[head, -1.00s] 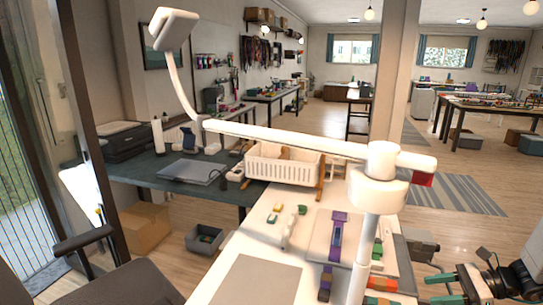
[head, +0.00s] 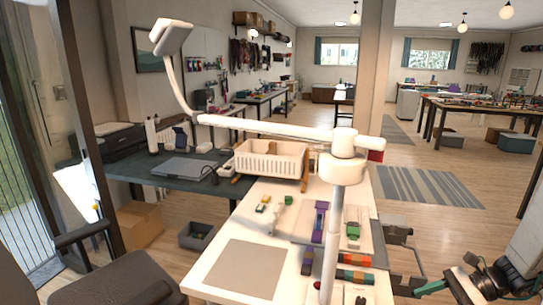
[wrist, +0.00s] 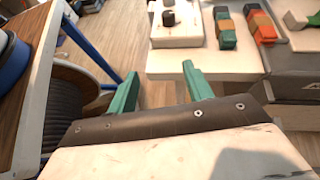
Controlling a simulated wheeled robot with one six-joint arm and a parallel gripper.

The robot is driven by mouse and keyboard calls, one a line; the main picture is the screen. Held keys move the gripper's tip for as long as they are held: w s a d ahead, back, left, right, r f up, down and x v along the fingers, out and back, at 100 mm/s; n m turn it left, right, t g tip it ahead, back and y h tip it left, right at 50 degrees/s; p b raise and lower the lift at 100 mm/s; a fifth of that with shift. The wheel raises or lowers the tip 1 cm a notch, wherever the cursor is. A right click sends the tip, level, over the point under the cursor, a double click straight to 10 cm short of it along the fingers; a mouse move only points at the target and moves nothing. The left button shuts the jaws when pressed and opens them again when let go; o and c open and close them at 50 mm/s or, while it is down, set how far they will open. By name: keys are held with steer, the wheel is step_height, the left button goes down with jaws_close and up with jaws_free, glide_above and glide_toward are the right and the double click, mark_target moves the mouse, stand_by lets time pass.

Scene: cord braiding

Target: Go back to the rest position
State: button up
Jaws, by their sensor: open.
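My gripper (head: 445,288) shows at the lower right of the head view, beside the right edge of the white worktable (head: 205,288). In the wrist view my gripper (wrist: 160,90) has its two green fingers spread wide apart. Nothing is between them. The fingers point past the table's edge, with floor visible between and beyond them. The rest of my arm is partly cut off by the head view's right edge.
A wooden cabinet with a spool (wrist: 68,105) stands left in the wrist view. An office chair (head: 120,285) stands at front left.

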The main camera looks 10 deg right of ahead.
steer(key=s+a+r+n+h, duration=0.6)
steer(key=a+r+n, duration=0.3)
steer(key=r, duration=0.2)
steer(key=s+a+r+n+g+h, duration=0.1)
steer(key=s+a+r+n+h, duration=0.5)
steer(key=s+a+r+n, duration=0.2)
step_height(320, 180, up, 5)
steer(key=n, duration=0.2)
steer(key=shift+s+a+f+n+g, duration=0.2)
steer(key=shift+s+a+n+g, duration=0.1)
steer(key=shift+a, duration=0.1)
